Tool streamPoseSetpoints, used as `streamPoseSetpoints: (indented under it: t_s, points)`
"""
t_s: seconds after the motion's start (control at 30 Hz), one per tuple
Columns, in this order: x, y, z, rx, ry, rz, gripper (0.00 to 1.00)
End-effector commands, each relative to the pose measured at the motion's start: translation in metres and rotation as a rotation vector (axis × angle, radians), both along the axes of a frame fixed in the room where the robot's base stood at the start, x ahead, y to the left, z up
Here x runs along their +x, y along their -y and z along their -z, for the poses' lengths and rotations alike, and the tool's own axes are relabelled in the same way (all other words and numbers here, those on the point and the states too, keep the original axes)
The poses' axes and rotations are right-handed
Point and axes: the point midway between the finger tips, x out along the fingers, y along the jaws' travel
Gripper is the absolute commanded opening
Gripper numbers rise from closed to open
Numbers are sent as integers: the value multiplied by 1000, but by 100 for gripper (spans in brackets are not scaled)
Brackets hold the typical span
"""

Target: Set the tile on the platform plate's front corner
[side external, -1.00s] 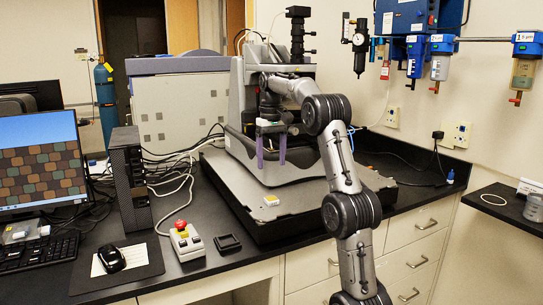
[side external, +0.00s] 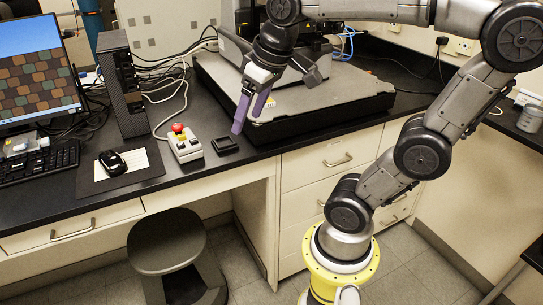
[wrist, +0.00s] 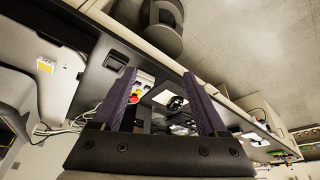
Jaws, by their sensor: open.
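The tile (wrist: 45,66) is a small pale piece with a yellow mark, lying flat on the grey platform plate (wrist: 22,88) near its front edge in the wrist view. In the side view only a small yellow bit of the tile (side external: 270,101) shows beside my finger, on the platform plate (side external: 340,92). My gripper (side external: 247,124) is open and empty, its purple fingers tilted down near the plate's front left edge. In the wrist view my gripper (wrist: 159,73) has nothing between its fingertips, and the tile lies well to their left.
A control box with a red button (side external: 184,146) and a small black tray (side external: 224,145) stand on the bench left of the platform. A mouse (side external: 112,162), a keyboard (side external: 38,166) and a black tower (side external: 122,92) are farther left. A stool (side external: 168,242) stands below.

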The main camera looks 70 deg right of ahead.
Motion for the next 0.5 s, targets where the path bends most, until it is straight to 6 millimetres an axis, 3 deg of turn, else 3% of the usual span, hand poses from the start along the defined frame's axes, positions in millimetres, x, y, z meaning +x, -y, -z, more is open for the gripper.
streamPoseSetpoints:
  t_s: [0.03, 0.2, 0.5]
  points:
    - [-16, -15, 11, -3, 27, -49, 76]
    - [-49, -41, 45, -5, 92, -153, 76]
    - [-61, -48, 60, -3, 116, -191, 76]
